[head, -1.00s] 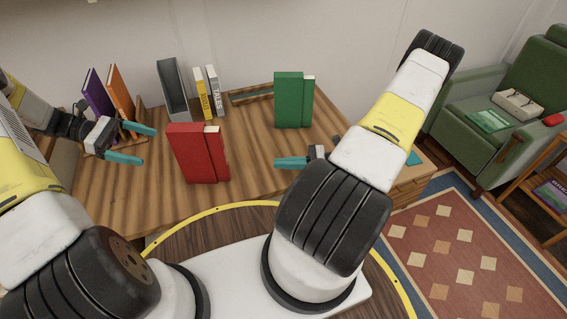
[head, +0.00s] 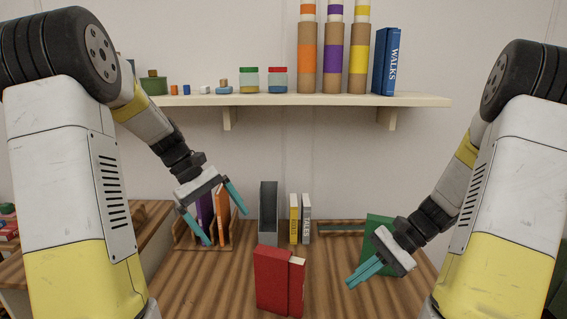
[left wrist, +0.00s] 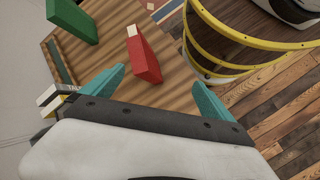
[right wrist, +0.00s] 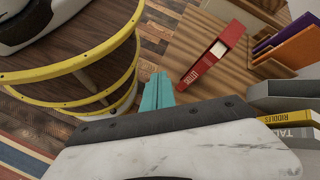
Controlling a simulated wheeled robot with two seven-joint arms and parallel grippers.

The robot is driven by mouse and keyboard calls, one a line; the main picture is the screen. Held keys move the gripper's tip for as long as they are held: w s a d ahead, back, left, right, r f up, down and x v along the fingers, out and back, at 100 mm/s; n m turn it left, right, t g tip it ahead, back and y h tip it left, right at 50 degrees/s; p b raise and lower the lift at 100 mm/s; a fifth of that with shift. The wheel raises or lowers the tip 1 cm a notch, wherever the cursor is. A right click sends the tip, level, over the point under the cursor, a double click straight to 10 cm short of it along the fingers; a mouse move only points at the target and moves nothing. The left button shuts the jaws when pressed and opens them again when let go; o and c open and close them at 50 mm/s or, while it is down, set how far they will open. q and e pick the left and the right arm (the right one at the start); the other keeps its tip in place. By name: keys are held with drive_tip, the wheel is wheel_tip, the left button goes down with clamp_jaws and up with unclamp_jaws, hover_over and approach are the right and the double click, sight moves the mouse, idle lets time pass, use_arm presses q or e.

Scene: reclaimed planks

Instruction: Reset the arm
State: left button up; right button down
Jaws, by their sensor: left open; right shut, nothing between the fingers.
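My left gripper (head: 222,215) is open and empty. It hangs above the left side of the desk, in front of the purple book (head: 205,212) and the orange book (head: 223,214). Its spread teal fingers also show in the left wrist view (left wrist: 155,85). My right gripper (head: 365,273) is shut with nothing in it, above the right side of the desk in front of the green book (head: 380,232). Its closed fingers also show in the right wrist view (right wrist: 157,92). A red book (head: 272,281) stands on the desk between the grippers, touched by neither.
The wooden desk (head: 215,285) also holds a grey file holder (head: 268,212), a yellow book (head: 295,219) and a grey-white book (head: 306,219). Desk around the red book is clear.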

use_arm(q)
drive_tip(key=s+r+m+t+y, duration=0.2)
drive_tip(key=s+r+m+t, duration=0.2)
drive_tip(key=s, duration=0.4)
drive_tip(key=s+r+m+t+y, duration=0.2)
drive_tip(key=s+r+m+t, duration=0.2)
drive_tip(key=s, duration=0.4)
drive_tip(key=shift+s+d+r, duration=0.35)
drive_tip(key=shift+d+r, duration=0.05)
drive_tip(key=shift+r, duration=0.35)
use_arm(e)
drive_tip(key=s+a+r+n+t+h, duration=0.1)
drive_tip(key=s+r+n+t+h, duration=0.2)
drive_tip(key=r, duration=0.6)
drive_tip(key=s+a+r+n+t+h, duration=0.2)
drive_tip(key=s+r+n+t+h, duration=0.2)
drive_tip(key=r+n, duration=0.3)
wheel_tip(320, 180, up, 4)
drive_tip(key=shift+s+f+n+t+h, duration=0.2)
drive_tip(key=shift+s+n+t+h, duration=0.1)
drive_tip(key=shift+t, duration=0.2)
